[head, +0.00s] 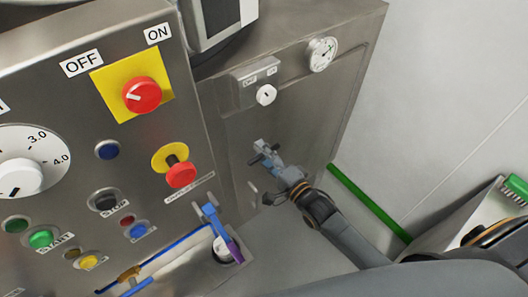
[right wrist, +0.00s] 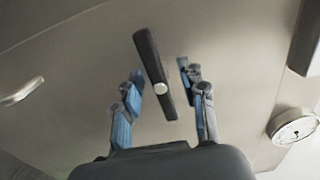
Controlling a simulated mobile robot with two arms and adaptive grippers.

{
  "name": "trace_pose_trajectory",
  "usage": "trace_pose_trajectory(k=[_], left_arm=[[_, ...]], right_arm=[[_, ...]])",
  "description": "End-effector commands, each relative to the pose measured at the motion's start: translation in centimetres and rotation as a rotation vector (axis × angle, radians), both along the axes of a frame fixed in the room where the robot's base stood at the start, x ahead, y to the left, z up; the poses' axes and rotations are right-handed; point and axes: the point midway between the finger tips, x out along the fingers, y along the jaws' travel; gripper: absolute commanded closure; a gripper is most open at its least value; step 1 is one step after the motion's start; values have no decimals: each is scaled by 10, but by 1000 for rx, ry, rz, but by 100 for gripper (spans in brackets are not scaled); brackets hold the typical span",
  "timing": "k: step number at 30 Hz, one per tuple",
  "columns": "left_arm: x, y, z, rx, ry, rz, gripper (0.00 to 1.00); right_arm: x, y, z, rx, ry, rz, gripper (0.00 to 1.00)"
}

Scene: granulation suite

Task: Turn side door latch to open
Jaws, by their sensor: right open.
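The side door latch is a dark bar with a round silver pivot, on the steel side panel (head: 225,125). In the right wrist view the latch (right wrist: 148,52) stands slightly tilted between the two fingers of my right gripper (right wrist: 161,76). The fingers are apart, one on each side of the bar, with gaps showing. My left gripper is not in view.
A gauge (head: 321,54) and a small white-knobbed switch (head: 266,95) sit above the latch. The control panel (head: 75,105) with buttons, dials and a red rotary switch (head: 142,95) stands left.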

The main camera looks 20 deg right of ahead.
Motion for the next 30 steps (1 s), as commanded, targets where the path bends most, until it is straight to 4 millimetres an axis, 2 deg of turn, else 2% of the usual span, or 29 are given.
trace_pose_trajectory(k=[7, 13, 23, 30], left_arm=[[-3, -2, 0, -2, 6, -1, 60], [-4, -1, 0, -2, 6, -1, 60], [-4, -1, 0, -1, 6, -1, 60], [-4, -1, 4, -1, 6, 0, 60]], right_arm=[[0, 0, 0, 0, 0, 0, 58], [0, 0, 0, 0, 0, 0, 99], [0, 0, 0, -19, -6, 0, 100], [0, 0, 0, -119, -42, -1, 100]])
